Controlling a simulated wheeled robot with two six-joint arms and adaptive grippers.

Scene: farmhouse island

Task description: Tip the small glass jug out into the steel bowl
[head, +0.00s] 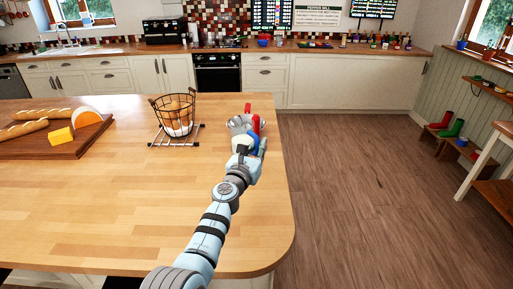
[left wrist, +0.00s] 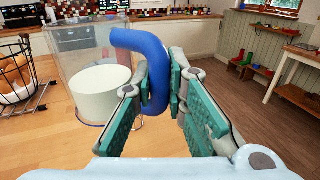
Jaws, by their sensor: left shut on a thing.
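The small glass jug (left wrist: 88,48) fills the left of the left wrist view. It has clear walls, white contents in its lower part and a thick blue handle (left wrist: 150,48). It looks roughly upright. My left gripper (left wrist: 168,90) is shut on the blue handle, with one teal finger pad on each side. In the head view my left gripper (head: 254,138) is over the island's right side, and it mostly hides the jug. A greyish rounded shape (head: 236,123) beside it may be the steel bowl; I cannot tell for sure. My right gripper is not in view.
A black wire basket of eggs (head: 174,112) stands on a white rack left of the gripper. A board (head: 40,145) with baguettes and cheese lies further left. A small red thing (head: 255,121) shows by the gripper. The front of the worktop (head: 110,215) is clear.

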